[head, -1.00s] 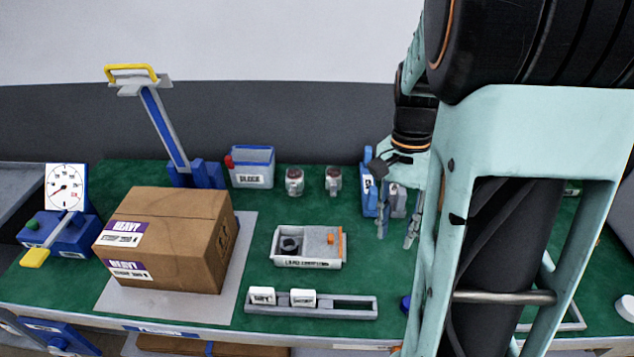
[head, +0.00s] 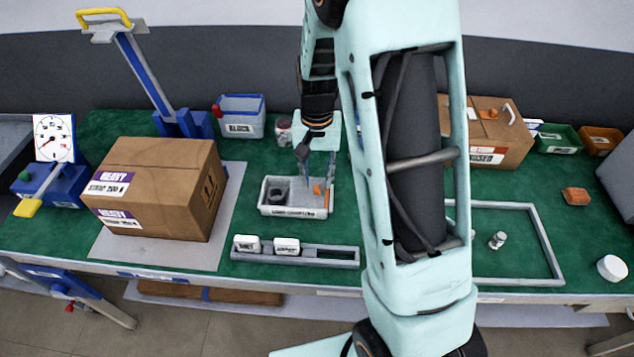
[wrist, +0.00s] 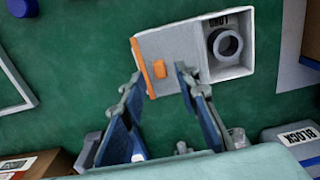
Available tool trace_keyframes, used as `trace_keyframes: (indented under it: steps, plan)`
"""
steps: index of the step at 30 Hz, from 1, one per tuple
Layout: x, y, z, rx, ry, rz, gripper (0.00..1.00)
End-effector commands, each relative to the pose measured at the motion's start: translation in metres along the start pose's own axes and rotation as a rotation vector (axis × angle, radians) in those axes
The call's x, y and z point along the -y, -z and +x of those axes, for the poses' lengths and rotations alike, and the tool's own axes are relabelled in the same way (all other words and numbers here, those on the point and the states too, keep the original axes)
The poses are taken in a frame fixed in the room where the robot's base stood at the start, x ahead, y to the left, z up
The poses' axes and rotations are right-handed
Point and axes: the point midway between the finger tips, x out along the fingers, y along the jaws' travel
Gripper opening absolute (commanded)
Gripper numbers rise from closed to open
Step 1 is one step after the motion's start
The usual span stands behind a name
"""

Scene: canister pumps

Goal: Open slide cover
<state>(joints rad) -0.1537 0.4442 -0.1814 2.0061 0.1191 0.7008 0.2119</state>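The slide-cover box (head: 270,208) is a small light grey tray on the green table, with a dark round well at its left in the head view. Its grey cover (wrist: 175,45) lies over the other side, leaving the well uncovered. The cover has a small orange knob (wrist: 159,69) and an orange end strip (wrist: 142,66). My gripper (head: 317,178) is over the cover side of the box, fingers pointing down. In the wrist view its two fingers stand apart on either side of the knob. I cannot tell whether they touch it.
A grey rail with two white labelled blocks (head: 320,255) lies in front of the box. A large cardboard box (head: 150,190) stands at left. A blue-grey bin (head: 240,122) and a jar (head: 283,131) stand behind. A grey frame (head: 550,240) lies at right.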

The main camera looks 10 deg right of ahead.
Motion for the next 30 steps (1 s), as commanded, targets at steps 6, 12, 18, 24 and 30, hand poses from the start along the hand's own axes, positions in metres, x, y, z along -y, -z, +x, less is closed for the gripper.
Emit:
trace_keyframes:
  steps: [6,12,18,24,30]
  plan:
    - [0.0,0.0,0.023,0.0,0.0,0.001,0.29]
    - [0.0,0.0,0.027,0.0,0.0,0.001,0.29]
    - [0.0,0.0,0.027,-0.001,0.0,0.001,0.22]
    - [0.0,0.0,0.026,-0.001,0.0,0.001,0.0]
    - [0.0,0.0,0.026,-0.001,0.0,0.001,0.0]
